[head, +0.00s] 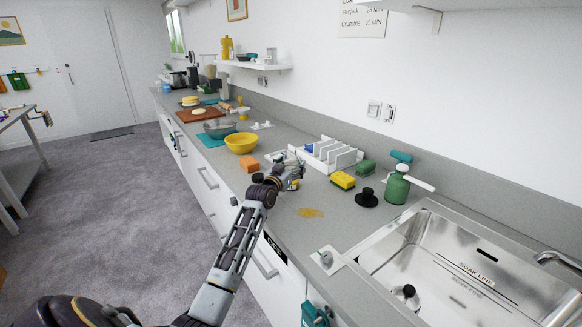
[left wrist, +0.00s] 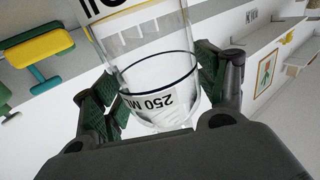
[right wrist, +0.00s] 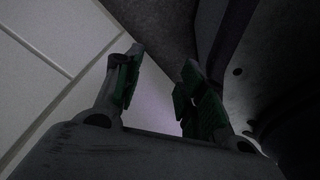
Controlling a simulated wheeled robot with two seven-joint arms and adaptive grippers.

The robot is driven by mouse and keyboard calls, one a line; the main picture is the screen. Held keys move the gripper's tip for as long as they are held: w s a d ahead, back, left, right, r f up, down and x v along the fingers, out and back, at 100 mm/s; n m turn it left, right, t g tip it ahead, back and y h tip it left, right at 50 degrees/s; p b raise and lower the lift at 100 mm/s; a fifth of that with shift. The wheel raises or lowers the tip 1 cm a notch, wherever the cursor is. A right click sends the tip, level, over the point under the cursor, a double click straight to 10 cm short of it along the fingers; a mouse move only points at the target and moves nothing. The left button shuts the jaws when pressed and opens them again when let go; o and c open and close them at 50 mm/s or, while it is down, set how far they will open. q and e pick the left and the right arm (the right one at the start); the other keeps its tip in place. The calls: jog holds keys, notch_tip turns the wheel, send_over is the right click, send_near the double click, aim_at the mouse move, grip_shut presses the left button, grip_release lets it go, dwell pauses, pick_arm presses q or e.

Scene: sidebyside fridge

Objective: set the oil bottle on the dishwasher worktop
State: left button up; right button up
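The oil bottle (left wrist: 145,60) is clear glass with a white label and a "250 ML" mark, upside down in the left wrist view. My left gripper (left wrist: 155,85) has its green-padded fingers on both sides of the bottle, against the glass, and looks shut on it. In the head view my left gripper (head: 290,177) is over the grey worktop (head: 285,222), largely hiding the bottle. I cannot tell whether the bottle touches the worktop. My right gripper (right wrist: 158,85) is open and empty near pale panels; I do not make it out in the head view.
A yellow stain (head: 311,212), a white rack (head: 330,155), a yellow sponge (head: 342,180), a black stopper (head: 367,198) and a green pump bottle (head: 397,187) are nearby. The sink (head: 450,262) is right.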

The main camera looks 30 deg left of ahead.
pick_arm(q)
jog(key=shift+o, duration=0.3)
jog(key=shift+r, duration=0.15)
jog(key=shift+s+d, duration=0.25)
jog(key=shift+s, duration=1.75)
jog(key=shift+s+d, duration=0.3)
jog(key=shift+s, duration=1.65)
jog(key=shift+s+d, duration=0.25)
jog(key=shift+s, duration=1.75)
